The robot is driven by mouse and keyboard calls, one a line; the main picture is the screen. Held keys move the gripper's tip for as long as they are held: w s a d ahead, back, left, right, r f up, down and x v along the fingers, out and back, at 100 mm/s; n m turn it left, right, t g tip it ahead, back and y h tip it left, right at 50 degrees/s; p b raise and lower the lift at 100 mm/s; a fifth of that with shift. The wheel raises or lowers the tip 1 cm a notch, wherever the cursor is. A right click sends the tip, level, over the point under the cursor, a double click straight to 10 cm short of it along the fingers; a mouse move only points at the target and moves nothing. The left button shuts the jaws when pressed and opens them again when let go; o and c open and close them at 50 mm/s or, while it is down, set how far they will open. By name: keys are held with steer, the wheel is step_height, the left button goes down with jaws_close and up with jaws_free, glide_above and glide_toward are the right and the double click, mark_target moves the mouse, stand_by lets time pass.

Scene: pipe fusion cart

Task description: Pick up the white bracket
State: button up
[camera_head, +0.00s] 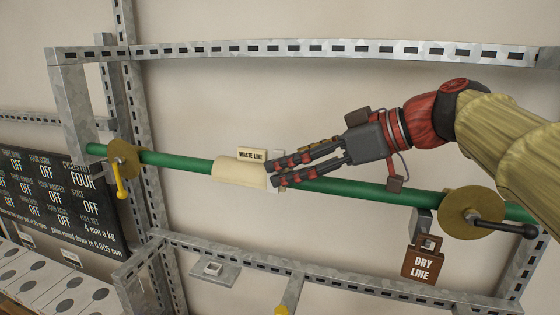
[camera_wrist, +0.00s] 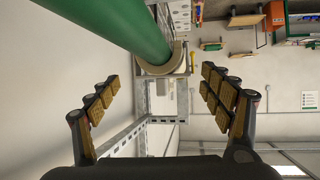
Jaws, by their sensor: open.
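A cream-white half-round sleeve (camera_head: 238,173) sits around the green pipe (camera_head: 180,162), left of my gripper. A small white piece shows at its right end, partly hidden by my fingers; I cannot tell which of these is the white bracket. My gripper (camera_head: 272,174) is open, its fingertips at the sleeve's right end and in front of the pipe. Nothing is held; contact cannot be told.
A "WASTE LINE" label (camera_head: 252,155) is just above the sleeve. Brass discs with handles sit on the pipe at left (camera_head: 124,157) and right (camera_head: 468,213). A brown "DRY LINE" tag (camera_head: 423,260) hangs below. A slotted metal frame (camera_head: 330,48) surrounds the pipe. A small plate (camera_head: 214,272) is lower left.

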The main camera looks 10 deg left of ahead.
steer(key=x, duration=0.3)
steer(key=shift+a+p, duration=0.25)
steer(key=shift+p, duration=0.1)
steer(key=shift+s+d, duration=0.1)
steer(key=shift+c, duration=1.1)
steer(key=c, duration=0.7)
